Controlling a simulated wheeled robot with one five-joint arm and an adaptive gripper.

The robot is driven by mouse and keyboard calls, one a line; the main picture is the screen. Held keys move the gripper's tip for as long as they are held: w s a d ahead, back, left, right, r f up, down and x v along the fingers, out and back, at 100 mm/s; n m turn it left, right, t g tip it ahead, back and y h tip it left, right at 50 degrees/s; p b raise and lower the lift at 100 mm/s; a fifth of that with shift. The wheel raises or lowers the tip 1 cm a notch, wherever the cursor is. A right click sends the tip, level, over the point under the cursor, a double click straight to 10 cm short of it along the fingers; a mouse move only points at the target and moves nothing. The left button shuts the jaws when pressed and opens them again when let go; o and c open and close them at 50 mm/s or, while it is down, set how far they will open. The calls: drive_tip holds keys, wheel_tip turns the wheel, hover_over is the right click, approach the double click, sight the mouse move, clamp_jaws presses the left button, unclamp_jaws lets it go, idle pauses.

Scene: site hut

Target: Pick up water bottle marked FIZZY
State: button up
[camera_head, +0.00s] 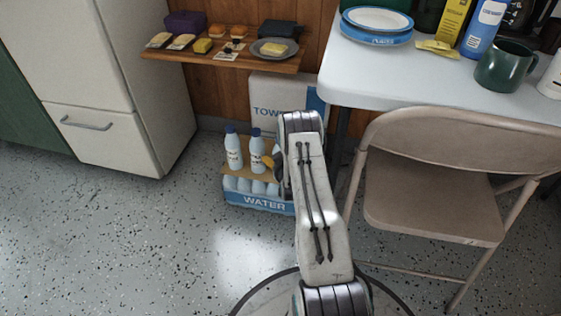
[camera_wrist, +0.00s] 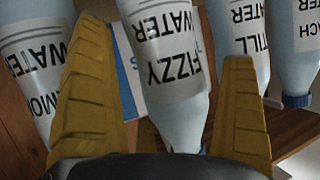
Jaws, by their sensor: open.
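The bottle marked FIZZY (camera_wrist: 172,62) shows upside down in the middle of the wrist view, pale blue with a white label. My gripper (camera_wrist: 165,45) is open, with yellow fingers on either side of this bottle in the picture. I cannot tell whether they touch it. Beside it are a partly hidden bottle ending in "MON" (camera_wrist: 30,65), a STILL bottle (camera_wrist: 240,28) and one ending in "ACH" (camera_wrist: 296,45). In the head view, two white bottles with blue caps (camera_head: 233,150) stand on a board; their labels are unreadable. My arm hides most of the gripper and whatever stands behind it.
A blue WATER pack (camera_head: 262,203) is below the bottles. A TOWELS box (camera_head: 268,98) stands behind, under a wooden shelf (camera_head: 215,54) with food. A white fridge (camera_head: 98,127) is left; a folding chair (camera_head: 430,190) and white table (camera_head: 400,85) are right.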

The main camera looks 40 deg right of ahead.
drive_tip(key=c, duration=1.2)
drive_tip(key=shift+w, duration=0.1)
drive_tip(key=shift+c, duration=0.5)
drive_tip(key=shift+r, duration=0.15)
